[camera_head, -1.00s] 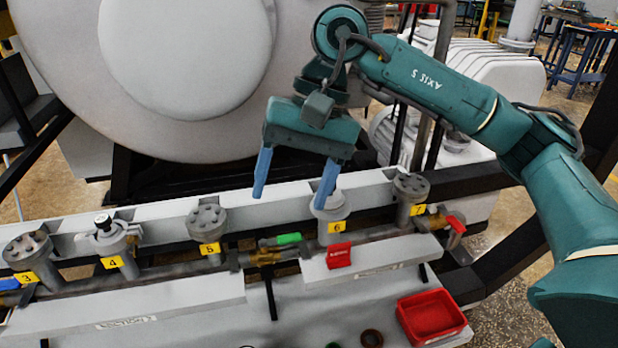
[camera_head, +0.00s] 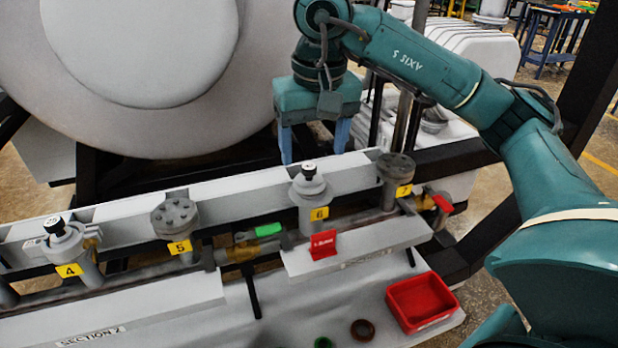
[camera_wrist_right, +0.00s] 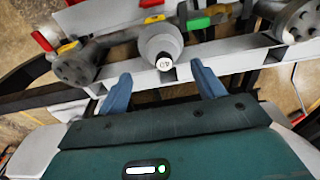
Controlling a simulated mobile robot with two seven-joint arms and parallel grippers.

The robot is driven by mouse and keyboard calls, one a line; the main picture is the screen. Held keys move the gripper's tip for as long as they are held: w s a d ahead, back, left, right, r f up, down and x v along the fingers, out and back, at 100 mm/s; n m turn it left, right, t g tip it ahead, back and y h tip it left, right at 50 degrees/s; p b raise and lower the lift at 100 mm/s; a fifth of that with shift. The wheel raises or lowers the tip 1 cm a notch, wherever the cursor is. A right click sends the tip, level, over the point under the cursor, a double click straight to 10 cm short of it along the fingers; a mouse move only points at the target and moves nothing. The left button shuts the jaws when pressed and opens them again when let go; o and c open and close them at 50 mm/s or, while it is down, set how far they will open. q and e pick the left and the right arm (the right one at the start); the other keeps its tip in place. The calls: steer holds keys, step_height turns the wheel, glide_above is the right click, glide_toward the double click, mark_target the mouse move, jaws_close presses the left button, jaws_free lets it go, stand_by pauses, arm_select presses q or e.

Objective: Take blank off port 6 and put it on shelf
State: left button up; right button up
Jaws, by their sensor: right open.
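Port 6, with its yellow label (camera_head: 320,213), carries a grey round blank (camera_head: 308,185) with a black knob and white-topped cap. The blank sits upright on the port. In the right wrist view the blank (camera_wrist_right: 161,42) lies just beyond the fingertips, its knob centred in the gap. My right gripper (camera_head: 312,155) is open and empty, its blue fingers pointing down just above and behind the knob. It also shows in the wrist view (camera_wrist_right: 161,72). A pale shelf (camera_head: 370,247) runs in front of port 6. My left gripper is not in view.
Flanged port 5 (camera_head: 174,215) stands left of port 6 and port 7 (camera_head: 395,170) right. A green valve handle (camera_head: 268,230) and red sign (camera_head: 323,244) are close in front. A red tray (camera_head: 422,302) and rings lie below. The large chamber (camera_head: 130,90) is behind.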

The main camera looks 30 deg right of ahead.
mark_target(310, 166)
steer(key=f, duration=0.4)
steer(key=shift+w+a+f, duration=0.2)
steer(key=shift+w+f, duration=0.1)
steer(key=c, duration=1.1)
